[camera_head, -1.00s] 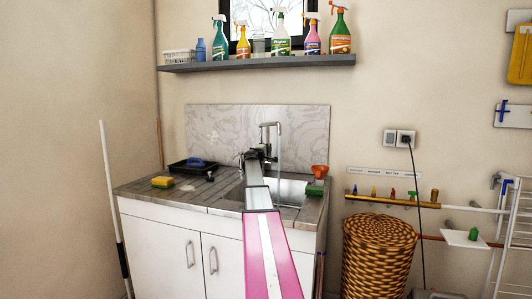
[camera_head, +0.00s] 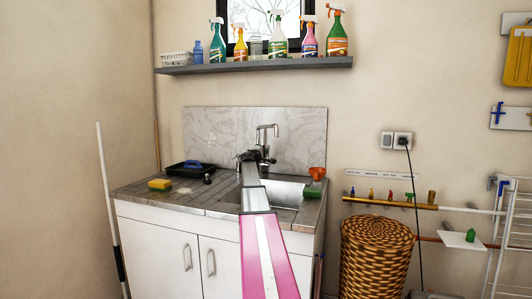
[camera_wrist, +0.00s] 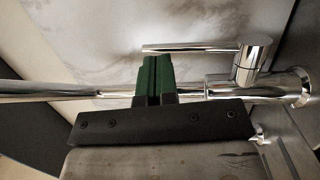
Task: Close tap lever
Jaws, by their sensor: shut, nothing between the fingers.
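The chrome tap (camera_head: 264,134) stands behind the sink, with its curved spout pointing right. In the wrist view, its thin lever (camera_wrist: 190,48) runs left from a round chrome cap (camera_wrist: 253,56), roughly parallel to the tap's long tube (camera_wrist: 50,90). My gripper (camera_wrist: 152,57) shows there as shut green fingers in front of the tube, with the tips close beside the lever's free end. I cannot tell whether they touch. In the head view my gripper (camera_head: 250,156) is at the tap's lower part and hides some of it. No water stream shows under the spout.
The sink (camera_head: 285,190) is set in a wooden counter (camera_head: 140,190). A black tray (camera_head: 188,169) and yellow sponge (camera_head: 159,185) lie left. An orange funnel (camera_head: 317,173) is on the right. A shelf (camera_head: 250,67) of spray bottles hangs above.

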